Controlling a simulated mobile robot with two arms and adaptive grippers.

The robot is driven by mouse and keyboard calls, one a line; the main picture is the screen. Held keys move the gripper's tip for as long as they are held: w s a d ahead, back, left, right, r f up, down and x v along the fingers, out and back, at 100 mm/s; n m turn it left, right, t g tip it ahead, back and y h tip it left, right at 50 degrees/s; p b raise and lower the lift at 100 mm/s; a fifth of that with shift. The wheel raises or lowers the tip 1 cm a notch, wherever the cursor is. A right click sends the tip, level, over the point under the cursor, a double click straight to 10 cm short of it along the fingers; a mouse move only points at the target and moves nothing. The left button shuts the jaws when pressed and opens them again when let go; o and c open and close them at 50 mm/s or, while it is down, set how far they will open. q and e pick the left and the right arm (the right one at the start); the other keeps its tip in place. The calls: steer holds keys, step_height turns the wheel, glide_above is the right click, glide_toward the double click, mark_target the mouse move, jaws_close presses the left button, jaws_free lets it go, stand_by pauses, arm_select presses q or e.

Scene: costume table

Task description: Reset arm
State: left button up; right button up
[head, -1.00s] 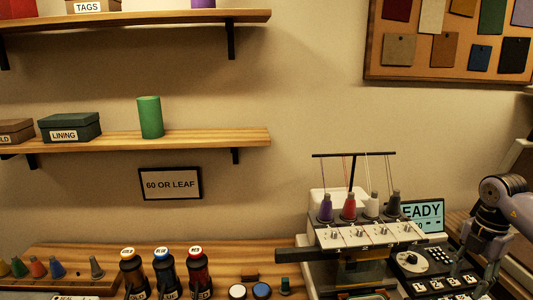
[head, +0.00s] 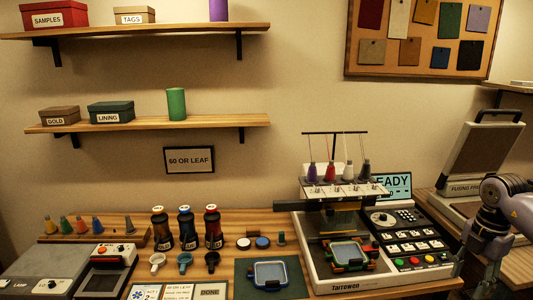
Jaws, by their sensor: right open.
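My right arm comes in at the right edge of the head view. Its dark gripper (head: 486,287) hangs down at the bottom right, beside the right end of the embroidery machine (head: 345,284). It is open, with nothing seen between its fingers, and its tips are close to the bottom edge of the picture. My left arm and gripper are not in view.
A fusing press (head: 478,150) stands open behind my right arm. The control panel (head: 408,240) lies left of it. Bottles (head: 186,232), small cups (head: 185,260), a blue-framed hoop (head: 270,274) and cones (head: 67,226) cover the table. Shelves (head: 150,123) hang above.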

steer(key=w+a+f+n+t+y, duration=0.1)
steer(key=w+a+f+t+y, duration=0.3)
steer(key=a+f, duration=0.6)
steer(key=w+a+f+y, duration=0.2)
steer(key=a+f+y, duration=0.5)
steer(key=a, duration=0.6)
step_height(320, 180, down, 9)
steer(key=a+m+t, duration=0.3)
steer(key=m+t, duration=0.2)
steer(key=m, duration=0.1)
steer(key=s+d+f+m+h, duration=0.4)
steer(key=s+f, duration=0.4)
steer(key=f, duration=0.4)
steer(key=s+d+f+m+h, duration=0.2)
steer(key=s+f+m+h, duration=0.35)
steer(key=s+f, duration=0.55)
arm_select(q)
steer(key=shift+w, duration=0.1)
arm_select(e)
steer(key=s+a+f+m+g, duration=0.1)
steer(key=s+f, duration=0.4)
steer(key=s, duration=0.6)
steer(key=s+a+f+m+g+h, duration=0.1)
steer(key=s+f+g, duration=0.3)
steer(key=s, duration=0.7)
steer(key=s+a+f+m+g, duration=0.1)
steer(key=s+f+m+g, duration=0.2)
steer(key=s+f, duration=0.3)
steer(key=s, duration=0.5)
steer(key=shift+s, duration=0.25)
